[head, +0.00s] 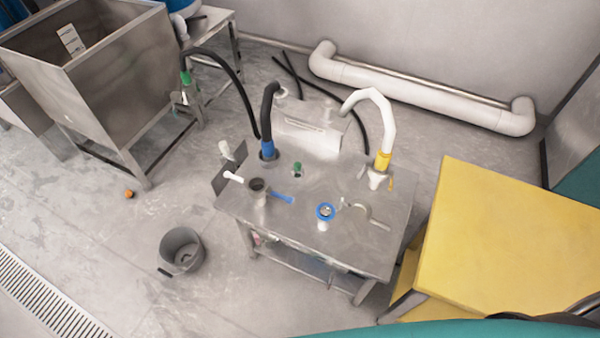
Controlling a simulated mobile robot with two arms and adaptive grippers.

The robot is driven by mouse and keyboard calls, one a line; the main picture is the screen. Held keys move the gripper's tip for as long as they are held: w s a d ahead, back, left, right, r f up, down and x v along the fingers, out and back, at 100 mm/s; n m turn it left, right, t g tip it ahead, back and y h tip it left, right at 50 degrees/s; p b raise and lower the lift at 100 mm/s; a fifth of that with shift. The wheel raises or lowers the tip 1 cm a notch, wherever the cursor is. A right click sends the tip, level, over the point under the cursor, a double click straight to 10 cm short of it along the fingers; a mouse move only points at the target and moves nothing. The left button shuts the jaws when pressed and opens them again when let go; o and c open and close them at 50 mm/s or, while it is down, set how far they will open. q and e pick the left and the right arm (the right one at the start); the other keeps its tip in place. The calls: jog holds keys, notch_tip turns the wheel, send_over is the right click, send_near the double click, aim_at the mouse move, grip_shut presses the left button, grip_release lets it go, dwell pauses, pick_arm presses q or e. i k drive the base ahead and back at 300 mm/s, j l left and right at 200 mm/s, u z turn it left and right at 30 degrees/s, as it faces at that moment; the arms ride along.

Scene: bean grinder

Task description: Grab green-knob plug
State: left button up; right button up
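A small green-topped piece (297,169), likely the green-knob plug, stands on the steel table (330,240), right of the blue-collared black hose. It is too small to make out in detail. Another green part (186,78) sits at the end of a black hose beside the steel tank at upper left. Neither of my grippers shows in the head view.
The table also holds a grey cup-like part with a blue handle (282,197), a blue-ringed piece (325,211) and a yellow-collared white pipe (383,160). A grey bucket (182,249) stands on the floor at left. A yellow-topped table (510,240) stands at right.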

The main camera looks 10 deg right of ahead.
aim_at(298, 171)
jog(key=i+j+z, duration=0.45)
jog(key=j, duration=0.25)
jog(key=j+z, duration=0.25)
jog(key=i+j+z, duration=0.2)
jog(key=j, duration=0.35)
jog(key=j+z, duration=0.25)
jog(key=j, duration=0.15)
